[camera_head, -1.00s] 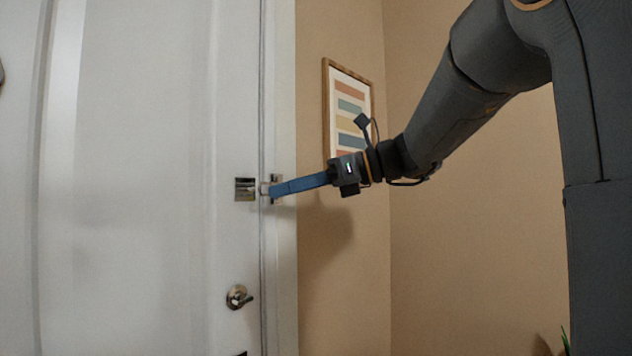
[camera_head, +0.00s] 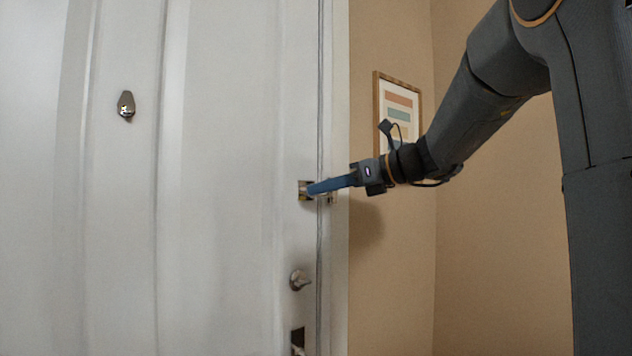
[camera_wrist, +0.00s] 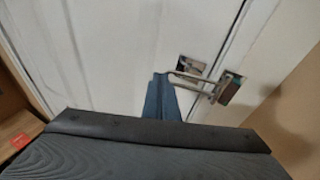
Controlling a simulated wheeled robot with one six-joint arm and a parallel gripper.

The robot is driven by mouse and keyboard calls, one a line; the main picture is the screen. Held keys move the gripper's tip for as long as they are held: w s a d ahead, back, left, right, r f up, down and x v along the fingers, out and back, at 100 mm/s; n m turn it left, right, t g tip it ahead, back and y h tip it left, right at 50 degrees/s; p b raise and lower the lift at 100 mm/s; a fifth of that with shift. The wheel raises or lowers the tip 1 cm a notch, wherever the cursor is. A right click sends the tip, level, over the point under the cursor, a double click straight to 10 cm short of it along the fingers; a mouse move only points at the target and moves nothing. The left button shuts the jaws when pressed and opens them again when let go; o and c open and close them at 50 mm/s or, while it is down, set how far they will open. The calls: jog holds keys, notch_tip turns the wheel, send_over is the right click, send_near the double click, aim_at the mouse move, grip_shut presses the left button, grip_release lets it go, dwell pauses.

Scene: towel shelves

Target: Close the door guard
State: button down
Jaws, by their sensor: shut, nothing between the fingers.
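The metal door guard has a plate (camera_head: 302,186) on the white door and a mount (camera_head: 333,198) on the door frame. In the wrist view the plate (camera_wrist: 190,66) sits on the door and the mount (camera_wrist: 229,88) on the frame. A thin U-shaped bar (camera_wrist: 190,76) reaches from the mount across the gap to beside the plate. My gripper (camera_head: 311,189), with blue fingers, is shut and empty at the plate. In the wrist view its fingertips (camera_wrist: 160,77) are at the bar's left end; whether they touch it is unclear. The fingers partly hide the guard in the head view.
The door (camera_head: 220,120) looks shut in its frame. A framed picture (camera_head: 398,105) hangs on the beige wall behind my arm.

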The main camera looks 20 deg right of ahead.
jog(key=shift+w+d+f+p, duration=0.1)
jog(key=shift+w+f+p, duration=0.25)
jog(key=shift+w, duration=0.3)
jog(key=shift+w+d+f+p, duration=0.1)
jog(key=shift+w+p, duration=0.3)
jog(key=shift+w, duration=0.2)
jog(key=shift+d, duration=0.1)
